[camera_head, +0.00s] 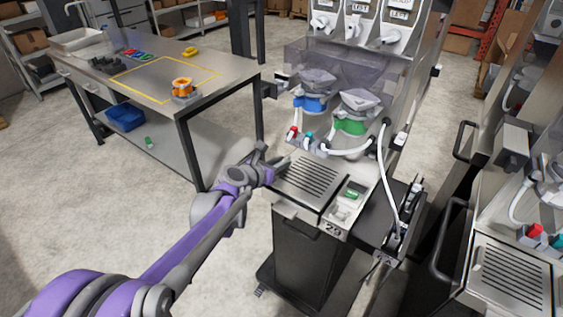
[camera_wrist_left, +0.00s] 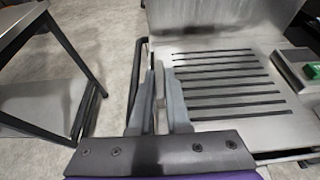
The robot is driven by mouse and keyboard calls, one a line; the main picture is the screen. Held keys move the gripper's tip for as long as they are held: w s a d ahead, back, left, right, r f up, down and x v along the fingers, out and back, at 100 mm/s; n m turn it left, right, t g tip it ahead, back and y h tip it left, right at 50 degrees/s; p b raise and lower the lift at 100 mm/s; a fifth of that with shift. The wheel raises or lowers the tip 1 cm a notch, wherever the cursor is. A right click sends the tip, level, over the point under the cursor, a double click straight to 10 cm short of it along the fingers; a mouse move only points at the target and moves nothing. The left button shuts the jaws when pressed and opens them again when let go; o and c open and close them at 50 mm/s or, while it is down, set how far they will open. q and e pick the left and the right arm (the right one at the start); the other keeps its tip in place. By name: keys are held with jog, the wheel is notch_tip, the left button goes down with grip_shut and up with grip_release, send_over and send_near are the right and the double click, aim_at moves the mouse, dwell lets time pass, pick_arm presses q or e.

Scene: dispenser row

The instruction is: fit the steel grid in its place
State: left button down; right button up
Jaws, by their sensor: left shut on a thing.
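The steel grid (camera_head: 312,178) is a flat slotted plate at the top front of the dispenser, above the dark bin. It appears to lie flat there; whether it is fully seated I cannot tell. In the left wrist view the grid (camera_wrist_left: 225,85) spreads to the right of the fingers, with its dark slots running across. My left gripper (camera_head: 273,163) is at the grid's left edge, shut on it. In the left wrist view the gripper's fingers (camera_wrist_left: 160,100) are close together beside that edge, and they hide part of it. My right gripper is not in view.
A green-topped switch (camera_head: 353,191) sits right of the grid. Blue (camera_head: 312,103) and green (camera_head: 350,125) valves with white hoses hang above it. A workbench (camera_head: 225,85) with an orange part (camera_head: 182,86) stands at the left. Floor between is clear.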

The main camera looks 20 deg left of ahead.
pick_arm(q)
jog(key=shift+f+b, duration=0.3)
jog(key=shift+f, duration=0.15)
jog(key=c, duration=0.8)
grip_release()
jog(key=v, duration=1.1)
jog(key=s+d+f+m+g+p, duration=0.2)
jog(key=s+d+m, duration=0.1)
jog(key=s+m, duration=0.5)
jog(key=s+d+f+m+g+p, duration=0.1)
jog(key=s+d+m+g+p, duration=0.15)
jog(key=s+m, duration=0.6)
jog(key=s+a+f+m+g+y+p, duration=0.1)
jog(key=s+m, duration=0.3)
jog(key=m, duration=0.4)
jog(key=s+a+f+m+g+y, duration=0.1)
jog(key=s+f+m+g+y, duration=0.1)
jog(key=s+m, duration=0.3)
jog(key=m+y, duration=0.1)
jog(key=m, duration=0.1)
jog(key=shift+s+a+f+m+y+p, duration=0.25)
jog(key=shift+s+f+m+y+p, duration=0.05)
jog(key=shift+f+m+p, duration=0.1)
